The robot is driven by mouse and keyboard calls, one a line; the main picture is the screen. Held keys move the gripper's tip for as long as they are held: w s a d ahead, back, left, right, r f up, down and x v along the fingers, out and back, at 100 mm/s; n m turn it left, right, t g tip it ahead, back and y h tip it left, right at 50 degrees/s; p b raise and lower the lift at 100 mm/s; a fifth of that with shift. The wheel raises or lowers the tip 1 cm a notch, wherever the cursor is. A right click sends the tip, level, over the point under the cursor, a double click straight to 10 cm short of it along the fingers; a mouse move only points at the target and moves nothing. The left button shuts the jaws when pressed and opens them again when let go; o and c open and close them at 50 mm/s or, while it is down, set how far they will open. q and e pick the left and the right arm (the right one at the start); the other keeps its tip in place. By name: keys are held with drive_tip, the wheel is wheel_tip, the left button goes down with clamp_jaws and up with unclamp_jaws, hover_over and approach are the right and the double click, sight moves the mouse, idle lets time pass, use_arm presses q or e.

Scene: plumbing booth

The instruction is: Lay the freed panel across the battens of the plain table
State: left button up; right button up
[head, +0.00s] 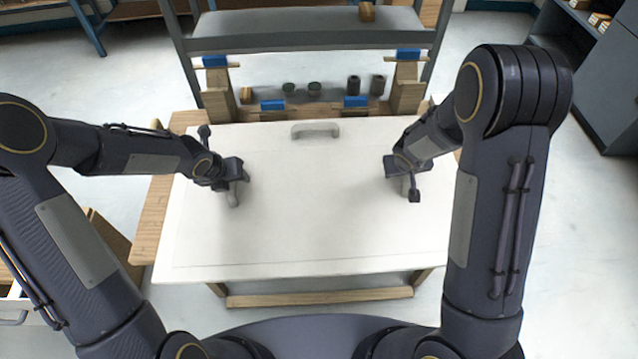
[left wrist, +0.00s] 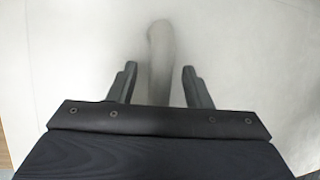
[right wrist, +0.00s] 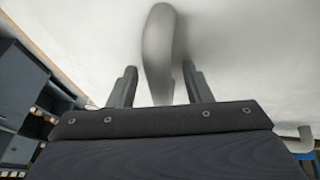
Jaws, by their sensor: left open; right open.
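The white panel (head: 315,225) lies flat over a wooden table (head: 153,220) in the head view and covers most of its top. No battens can be made out under it. The panel has a grey handle on the left (head: 234,196), one on the right (head: 405,186) and one at the far edge (head: 315,130). My left gripper (head: 236,178) is open, with its fingers either side of the left handle (left wrist: 160,60). My right gripper (head: 402,172) is open, with its fingers either side of the right handle (right wrist: 158,50). Contact with the handles cannot be told.
Behind the panel stands a grey frame (head: 300,42) with wooden blocks, blue pieces (head: 272,105) and several small dark cylinders (head: 353,85). A dark shelf unit (head: 605,85) stands at the right. A drawer (head: 15,305) shows at the lower left.

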use_arm(q)
drive_tip(key=shift+c, duration=0.2)
use_arm(e)
drive_tip(key=shift+c, duration=0.2)
use_arm(q)
clamp_jaws()
use_arm(e)
clamp_jaws()
use_arm(q)
drive_tip(key=shift+r, duration=0.1)
use_arm(e)
drive_tip(key=shift+r, duration=0.1)
idle(0.4)
